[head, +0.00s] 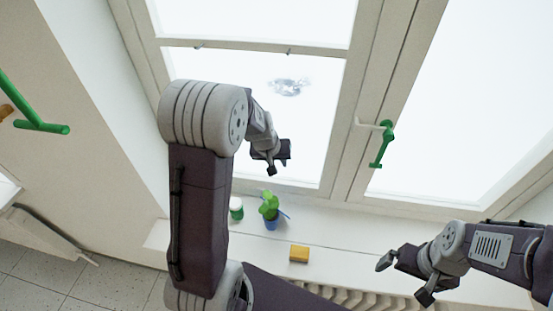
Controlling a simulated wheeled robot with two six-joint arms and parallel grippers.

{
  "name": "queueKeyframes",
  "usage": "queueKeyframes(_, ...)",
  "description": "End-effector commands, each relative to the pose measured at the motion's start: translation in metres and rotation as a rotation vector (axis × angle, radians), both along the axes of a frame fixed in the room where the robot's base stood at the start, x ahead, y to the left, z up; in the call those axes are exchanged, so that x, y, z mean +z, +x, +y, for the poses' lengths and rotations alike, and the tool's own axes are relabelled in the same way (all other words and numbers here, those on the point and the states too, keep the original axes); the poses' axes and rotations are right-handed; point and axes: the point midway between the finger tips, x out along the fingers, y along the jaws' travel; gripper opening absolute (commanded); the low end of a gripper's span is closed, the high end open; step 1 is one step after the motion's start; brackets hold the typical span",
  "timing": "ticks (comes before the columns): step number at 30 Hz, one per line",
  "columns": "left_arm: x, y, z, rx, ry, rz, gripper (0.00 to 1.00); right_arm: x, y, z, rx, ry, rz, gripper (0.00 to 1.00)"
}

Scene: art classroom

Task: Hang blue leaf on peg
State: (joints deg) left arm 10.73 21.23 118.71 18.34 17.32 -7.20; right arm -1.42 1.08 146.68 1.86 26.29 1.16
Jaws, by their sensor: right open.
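A green peg-like bar (42,126) juts from the wall at the far left, with an orange-brown piece (6,112) beside it. I cannot make out a blue leaf for certain; a small blue shape (285,213) shows beside the potted plant on the windowsill. My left gripper (279,165) is in front of the window, above the plant and well to the right of the green bar. I see nothing in it, but its finger gap is unclear. My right gripper (404,281) is open and empty at the lower right, over the sill edge.
A green plant (269,205) in a blue pot, a green-and-white jar (236,208) and a yellow block (299,254) stand on the windowsill (345,240). A green window handle (382,145) sticks out from the frame. A radiator (365,298) is below the sill.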

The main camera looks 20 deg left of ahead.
Motion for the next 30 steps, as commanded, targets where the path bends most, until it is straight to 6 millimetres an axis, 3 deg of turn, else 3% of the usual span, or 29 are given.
queueKeyframes(5, 0.018, -0.008, 0.001, 0.001, -0.001, -0.002, 0.26, -0.004, 0.0, 0.0, 0.0, 0.0, 0.0, 1.0)
queueKeyframes(11, 0.022, -0.012, -0.001, -0.003, 0.001, 0.004, 0.26, -0.004, 0.0, 0.0, 0.0, 0.0, 0.0, 1.0)
queueKeyframes(14, 0.014, -0.042, -0.019, -0.06, 0.01, 0.059, 0.26, -0.004, 0.0, 0.0, 0.0, 0.0, 0.0, 1.0)
queueKeyframes(18, -0.004, -0.123, -0.053, -0.206, 0.047, 0.199, 0.26, -0.004, 0.0, 0.0, 0.0, 0.0, 0.0, 1.0)
queueKeyframes(21, -0.013, -0.168, -0.062, -0.282, 0.074, 0.272, 0.26, -0.004, 0.0, 0.0, 0.0, 0.0, 0.0, 1.0)
queueKeyframes(24, -0.017, -0.188, -0.065, -0.317, 0.087, 0.306, 0.26, -0.004, 0.0, 0.0, 0.0, 0.0, 0.0, 1.0)
queueKeyframes(30, -0.018, -0.19, -0.065, -0.319, 0.088, 0.31, 0.26, -0.004, 0.0, 0.0, 0.0, 0.0, 0.0, 1.0)
